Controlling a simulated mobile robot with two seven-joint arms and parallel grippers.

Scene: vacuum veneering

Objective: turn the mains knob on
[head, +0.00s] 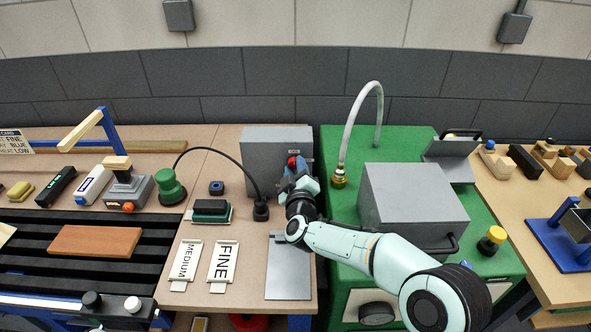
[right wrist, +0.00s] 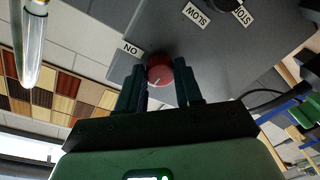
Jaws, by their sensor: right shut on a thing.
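The mains knob (right wrist: 160,70) is red and sits on the face of a grey control box (head: 262,150). In the right wrist view, an ON label (right wrist: 131,48) is up and left of it. A short pale mark on the knob points down and slightly left, not at the label. My right gripper (right wrist: 162,88) has a finger on each side of the knob and is shut on it. In the head view the red knob (head: 293,161) shows just above my right gripper (head: 295,170), which hides part of it. My left gripper is not in view.
A black knob (right wrist: 228,4) with SLOW and STOP labels is on the same box. A green cabinet (head: 336,150) with a pale hose (head: 351,125) and a grey box (head: 412,195) stands to the right. Sanding pads and a plate (head: 288,275) lie on the bench in front.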

